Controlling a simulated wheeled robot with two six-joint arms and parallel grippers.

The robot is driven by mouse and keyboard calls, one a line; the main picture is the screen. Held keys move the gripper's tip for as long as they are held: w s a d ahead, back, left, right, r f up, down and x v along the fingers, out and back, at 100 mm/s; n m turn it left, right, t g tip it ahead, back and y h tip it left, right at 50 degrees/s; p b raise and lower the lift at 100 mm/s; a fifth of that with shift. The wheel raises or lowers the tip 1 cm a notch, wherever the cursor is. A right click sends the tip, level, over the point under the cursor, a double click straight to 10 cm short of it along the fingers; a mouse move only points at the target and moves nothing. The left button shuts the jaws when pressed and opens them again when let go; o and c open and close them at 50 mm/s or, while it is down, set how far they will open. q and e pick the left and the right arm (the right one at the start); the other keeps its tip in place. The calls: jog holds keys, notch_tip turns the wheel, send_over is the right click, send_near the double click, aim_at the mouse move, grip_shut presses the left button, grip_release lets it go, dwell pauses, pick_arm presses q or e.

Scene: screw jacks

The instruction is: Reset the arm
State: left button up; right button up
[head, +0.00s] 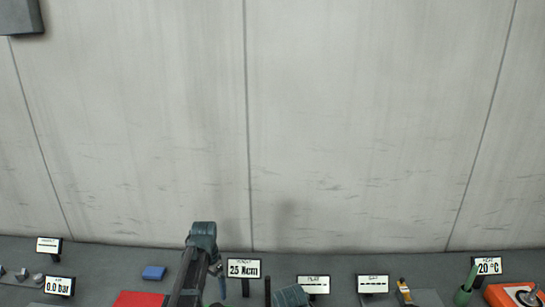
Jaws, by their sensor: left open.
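My left gripper (203,250) shows at the bottom, left of centre, as dark grey parts with a rounded teal-grey top. It stands up in front of the bench near the display reading 25 Ncm (243,268). It is open, and I see nothing held in it. The lower part of this arm is cut off by the frame's bottom edge. My right gripper cannot be made out.
A grey bench (120,262) runs along the bottom with a red block (138,299), a blue block (154,272), an orange device (514,294) and several small displays, including 0.0 bar (60,286) and 20 °C (489,265).

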pick_arm(q)
notch_tip(320, 180, down, 11)
jog(key=b, duration=1)
jog(key=shift+f, duration=0.1)
jog(key=shift+r+n, duration=0.25)
jog(key=shift+n, duration=0.05)
jog(key=n, duration=0.6)
